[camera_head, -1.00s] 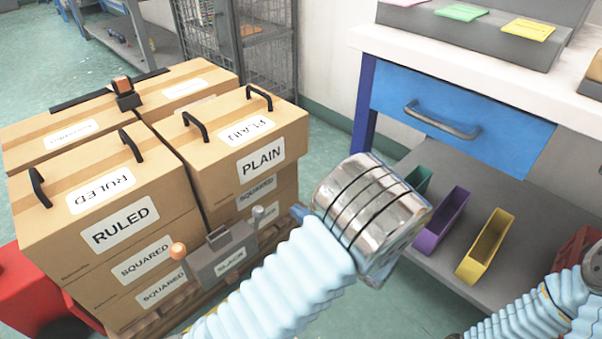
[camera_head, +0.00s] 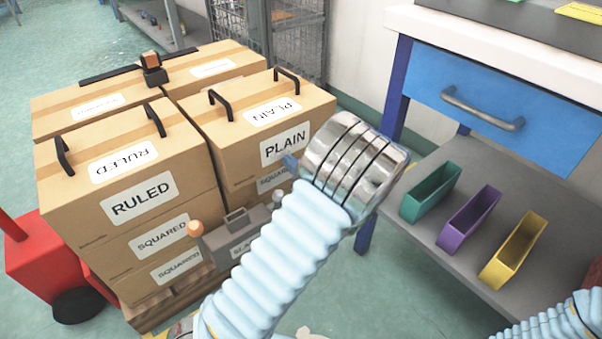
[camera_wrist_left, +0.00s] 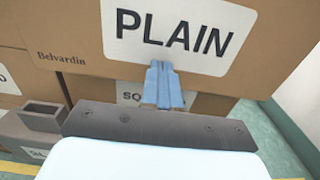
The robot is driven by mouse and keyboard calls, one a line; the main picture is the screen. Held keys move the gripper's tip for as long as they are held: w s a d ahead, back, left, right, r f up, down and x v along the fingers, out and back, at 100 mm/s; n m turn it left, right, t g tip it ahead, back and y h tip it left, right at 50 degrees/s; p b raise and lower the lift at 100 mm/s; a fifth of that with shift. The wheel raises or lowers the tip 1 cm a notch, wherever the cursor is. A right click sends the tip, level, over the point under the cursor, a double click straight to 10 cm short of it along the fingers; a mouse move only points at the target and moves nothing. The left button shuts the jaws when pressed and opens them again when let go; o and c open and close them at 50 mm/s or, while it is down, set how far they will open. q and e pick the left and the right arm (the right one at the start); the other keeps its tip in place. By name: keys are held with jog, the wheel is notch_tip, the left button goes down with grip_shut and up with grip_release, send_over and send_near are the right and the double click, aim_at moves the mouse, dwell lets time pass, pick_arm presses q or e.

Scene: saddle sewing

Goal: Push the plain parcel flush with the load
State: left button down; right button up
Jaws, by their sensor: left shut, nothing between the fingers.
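The plain parcel (camera_head: 285,143) is a brown carton with two black handles and a PLAIN label, on the right of the load's top layer. In the left wrist view the plain parcel (camera_wrist_left: 75,35) fills the top, and its front seems to stand out past the SQUARED carton under it. The ruled parcel (camera_head: 140,197) sits to its left. My left gripper (camera_head: 290,161) is shut and empty. In the left wrist view its blue fingertips (camera_wrist_left: 160,85) overlap the lower edge of the PLAIN label; I cannot tell whether they touch. My right gripper is out of view.
A grey block (camera_head: 237,235) with an orange knob stands at the load's front. A red wheeled thing (camera_head: 35,255) is at left. At right are a bench with a blue drawer (camera_head: 500,110) and green (camera_head: 430,190), purple (camera_head: 468,220) and yellow (camera_head: 513,250) bins.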

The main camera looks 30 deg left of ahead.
aim_at(281, 154)
pick_arm(q)
jog(key=shift+a, duration=0.15)
jog(key=p+x, duration=0.2)
jog(key=x, duration=0.2)
jog(key=shift+a+r, duration=0.15)
jog(key=shift+a, duration=0.05)
jog(key=shift+w+a, duration=0.2)
jog(key=shift+a, duration=0.15)
